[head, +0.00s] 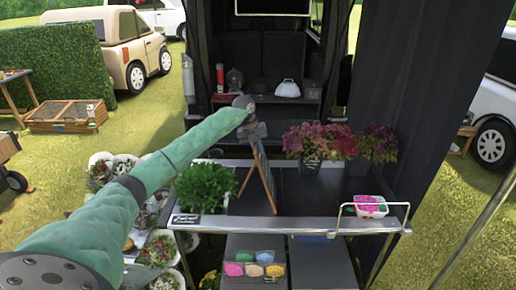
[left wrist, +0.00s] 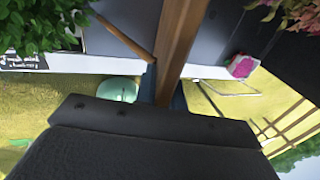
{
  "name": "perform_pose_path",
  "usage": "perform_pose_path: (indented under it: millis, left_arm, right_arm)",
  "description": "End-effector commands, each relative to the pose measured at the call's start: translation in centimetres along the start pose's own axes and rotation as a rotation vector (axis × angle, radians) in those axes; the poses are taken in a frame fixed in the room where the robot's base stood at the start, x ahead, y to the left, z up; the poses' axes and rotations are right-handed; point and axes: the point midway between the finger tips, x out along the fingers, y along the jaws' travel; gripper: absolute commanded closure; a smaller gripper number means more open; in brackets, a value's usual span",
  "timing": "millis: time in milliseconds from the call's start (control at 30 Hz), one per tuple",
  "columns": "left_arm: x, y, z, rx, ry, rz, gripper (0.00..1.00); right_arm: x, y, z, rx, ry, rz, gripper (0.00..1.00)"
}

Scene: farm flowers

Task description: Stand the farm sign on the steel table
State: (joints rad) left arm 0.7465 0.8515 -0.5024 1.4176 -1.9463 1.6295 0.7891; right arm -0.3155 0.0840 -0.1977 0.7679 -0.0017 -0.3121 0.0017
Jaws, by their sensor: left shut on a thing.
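The farm sign (head: 264,178) is an A-frame with wooden legs and a dark panel, seen nearly edge-on in the head view. My left gripper (head: 252,132) is shut on its top edge. The sign is upright with its legs spread, over the left-middle part of the steel table (head: 310,226). I cannot tell whether its feet touch the tabletop. In the left wrist view, a wooden sign leg (left wrist: 180,45) runs up from the dark gripper body, with a thinner leg to its left. The sign's face is hidden. My right gripper is not in view.
A green leafy plant (head: 204,185) and a small black label (head: 185,220) are left of the sign. Red and purple potted flowers (head: 312,142) stand at the back. A white basket with pink contents (head: 371,206) is at the right front. Bare tabletop lies between sign and basket.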

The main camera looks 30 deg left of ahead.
Motion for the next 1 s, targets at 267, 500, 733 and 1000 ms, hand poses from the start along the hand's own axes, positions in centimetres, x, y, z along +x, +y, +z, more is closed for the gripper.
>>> perform_pose_path:
  millis: [267,500,733,1000]
  left_arm:
    - [0.0,0.0,0.0,0.000,-0.001,-0.001,1.00]
    - [0.1,0.0,0.0,0.000,0.000,0.000,0.67]
    - [0.1,0.0,0.0,0.000,0.000,0.000,0.67]
    - [-1.6,0.0,0.1,0.002,-0.002,-0.001,0.67]
  right_arm:
    - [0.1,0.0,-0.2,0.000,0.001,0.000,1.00]
    - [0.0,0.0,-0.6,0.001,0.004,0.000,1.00]
    - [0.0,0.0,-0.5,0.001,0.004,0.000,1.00]
    - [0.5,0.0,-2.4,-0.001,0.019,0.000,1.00]
